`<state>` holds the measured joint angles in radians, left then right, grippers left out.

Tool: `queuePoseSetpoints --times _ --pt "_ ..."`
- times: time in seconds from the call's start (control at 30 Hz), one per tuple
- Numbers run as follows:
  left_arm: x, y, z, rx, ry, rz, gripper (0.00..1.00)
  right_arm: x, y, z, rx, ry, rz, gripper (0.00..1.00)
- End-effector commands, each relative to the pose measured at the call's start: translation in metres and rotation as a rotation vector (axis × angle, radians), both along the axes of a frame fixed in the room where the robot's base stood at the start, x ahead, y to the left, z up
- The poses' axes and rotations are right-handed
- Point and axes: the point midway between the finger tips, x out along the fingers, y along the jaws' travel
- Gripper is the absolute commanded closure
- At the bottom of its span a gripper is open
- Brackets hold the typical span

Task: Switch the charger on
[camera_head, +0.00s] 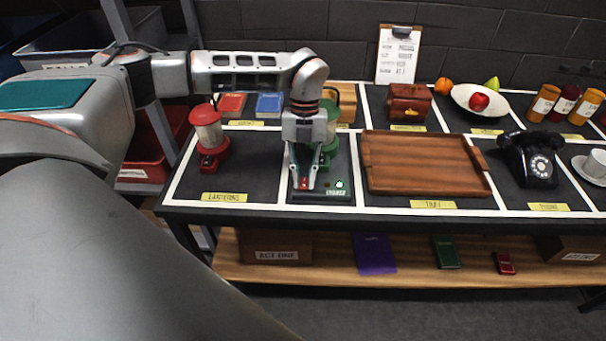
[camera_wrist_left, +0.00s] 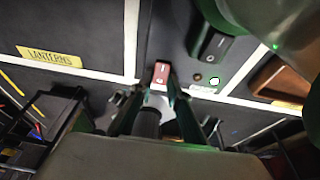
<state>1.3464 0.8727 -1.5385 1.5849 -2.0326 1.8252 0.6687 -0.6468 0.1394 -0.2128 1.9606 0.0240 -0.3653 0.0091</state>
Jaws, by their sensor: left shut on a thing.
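The charger (camera_head: 322,196) is a dark base on the table with a labelled front edge. The green lantern (camera_head: 331,128) stands on it, partly hidden behind my left gripper (camera_head: 304,186). The charger's red rocker switch (camera_wrist_left: 160,73) is at the fingertips of my left gripper (camera_wrist_left: 157,88) in the left wrist view. The fingers point down and are shut on the switch. A small round light (camera_head: 340,184) right of the gripper glows pale green; it also shows in the left wrist view (camera_wrist_left: 214,80). My right gripper is in neither view.
A red lantern (camera_head: 209,140) stands left of the charger. A wooden tray (camera_head: 424,165) lies close on the right. A black telephone (camera_head: 529,160) is farther right. Red and blue boxes (camera_head: 268,105) and a wooden block (camera_head: 343,100) lie behind.

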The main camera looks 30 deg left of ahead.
Motion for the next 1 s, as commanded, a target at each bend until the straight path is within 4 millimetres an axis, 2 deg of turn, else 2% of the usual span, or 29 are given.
queuePoseSetpoints --times 0.33,0.37,0.4,0.43,0.77,0.87,1.0 --pt "-0.001 0.0 -0.001 -0.006 0.011 -0.001 1.0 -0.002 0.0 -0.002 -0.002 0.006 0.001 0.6" --pt "-0.001 0.0 -0.001 -0.006 0.012 0.0 0.78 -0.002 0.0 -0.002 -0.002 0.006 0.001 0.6" --pt "-0.001 0.0 -0.001 -0.006 0.012 0.0 0.68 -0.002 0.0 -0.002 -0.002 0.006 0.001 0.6" --pt "-0.001 0.0 -0.001 -0.006 0.012 0.0 0.67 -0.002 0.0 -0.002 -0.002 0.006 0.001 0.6" --pt "0.0 0.0 0.001 -0.005 0.009 0.0 0.67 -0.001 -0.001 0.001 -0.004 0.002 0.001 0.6" --pt "0.002 0.001 0.007 -0.005 0.006 0.0 0.67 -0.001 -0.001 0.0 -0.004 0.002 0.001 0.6" --pt "0.008 0.004 0.027 -0.005 0.004 0.002 0.67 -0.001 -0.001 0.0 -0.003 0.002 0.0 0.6"
